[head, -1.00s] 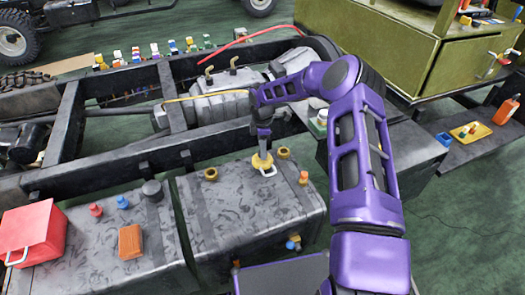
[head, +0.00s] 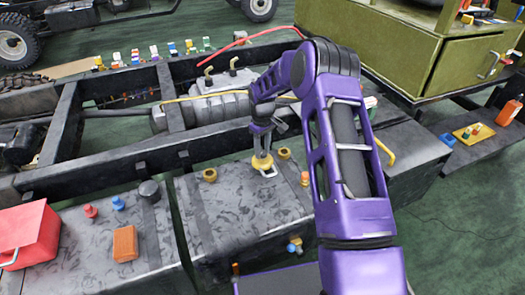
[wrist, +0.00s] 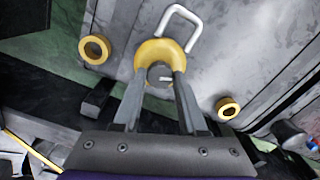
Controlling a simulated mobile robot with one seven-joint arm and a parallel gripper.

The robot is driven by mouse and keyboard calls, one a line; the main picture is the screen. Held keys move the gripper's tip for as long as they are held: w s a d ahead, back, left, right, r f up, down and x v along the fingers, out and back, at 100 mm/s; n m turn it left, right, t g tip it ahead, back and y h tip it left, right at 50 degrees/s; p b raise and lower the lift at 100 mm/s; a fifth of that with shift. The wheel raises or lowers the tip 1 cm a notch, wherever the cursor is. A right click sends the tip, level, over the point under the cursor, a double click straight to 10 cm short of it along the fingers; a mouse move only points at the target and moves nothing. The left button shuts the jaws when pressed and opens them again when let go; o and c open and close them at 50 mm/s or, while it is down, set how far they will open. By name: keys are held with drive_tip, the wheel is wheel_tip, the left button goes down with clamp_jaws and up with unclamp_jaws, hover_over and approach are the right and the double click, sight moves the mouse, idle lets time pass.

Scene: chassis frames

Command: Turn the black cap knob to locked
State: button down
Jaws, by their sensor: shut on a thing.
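The black cap knob (wrist: 159,72) is a dark round cap with a short white mark on it. It sits in a yellow collar (wrist: 160,50) on top of the dark grey tank (head: 250,215). A pale metal loop (wrist: 181,22) sticks out beside the collar; it also shows in the head view (head: 269,173). My gripper (wrist: 159,78) points down at the collar, its two fingers on either side of the knob and shut on it. In the head view my gripper (head: 262,158) hides most of the knob.
Yellow rings (head: 210,175) (head: 284,153) stand on either side of the collar. An orange fitting (head: 304,179) is near the tank's right edge. A black cap (head: 149,191), an orange block (head: 125,243) and a red box (head: 30,235) are on the left tank.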

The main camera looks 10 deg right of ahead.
sight(262, 152)
drive_tip(key=shift+m+b, duration=0.4)
drive_tip(key=shift+m, duration=1.7)
drive_tip(key=shift+c, duration=2.2)
unclamp_jaws()
wheel_tip(262, 152, up, 18)
drive_tip(key=p, duration=0.2)
drive_tip(key=shift+f, duration=0.25)
